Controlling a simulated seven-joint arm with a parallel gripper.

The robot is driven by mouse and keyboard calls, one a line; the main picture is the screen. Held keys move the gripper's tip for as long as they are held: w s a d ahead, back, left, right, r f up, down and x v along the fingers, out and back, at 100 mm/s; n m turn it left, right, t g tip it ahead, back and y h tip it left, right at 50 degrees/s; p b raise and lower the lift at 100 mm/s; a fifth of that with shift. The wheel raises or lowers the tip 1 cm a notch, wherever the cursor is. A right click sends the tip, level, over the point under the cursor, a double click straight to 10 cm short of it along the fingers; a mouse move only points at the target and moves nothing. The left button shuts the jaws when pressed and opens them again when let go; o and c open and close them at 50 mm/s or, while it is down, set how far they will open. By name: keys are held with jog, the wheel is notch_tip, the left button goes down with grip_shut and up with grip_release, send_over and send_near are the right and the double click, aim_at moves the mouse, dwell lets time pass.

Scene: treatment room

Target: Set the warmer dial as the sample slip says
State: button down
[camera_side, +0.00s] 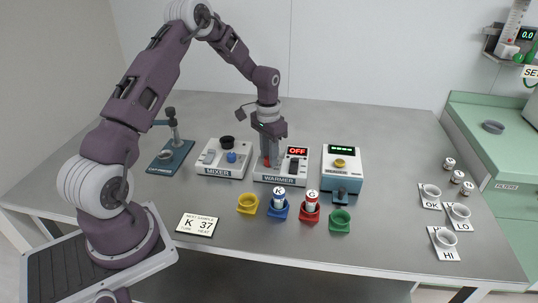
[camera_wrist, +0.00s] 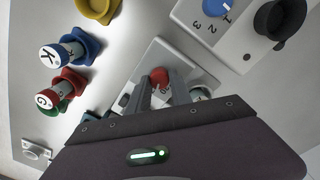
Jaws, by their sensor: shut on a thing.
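The sample slip (camera_side: 197,225) lies flat at the front of the table; it reads "NEXT SAMPLE", "K" and "37", with smaller words too small to read surely. The warmer (camera_side: 281,178) is a white box with a display (camera_side: 297,151) reading OFF and a dark rocker-like part on its right. My gripper (camera_side: 270,161) points down over the warmer's left part. In the wrist view my gripper (camera_wrist: 163,88) is shut on the red dial (camera_wrist: 159,75), which shows between the fingertips. The dial's marks are hidden by my fingers.
The mixer (camera_side: 221,158) stands left of the warmer, and a device with a green display (camera_side: 342,165) right. In front are yellow (camera_side: 248,204), blue, red and green holders; a K vial (camera_side: 279,194) is in blue, a G vial (camera_side: 311,197) in red. Cups stand on labelled cards at right.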

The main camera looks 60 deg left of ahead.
jog(key=shift+m, duration=0.9)
jog(key=c, duration=1.1)
grip_release()
jog(key=shift+c, duration=0.2)
notch_tip(320, 180, up, 7)
jog(key=shift+r, duration=0.1)
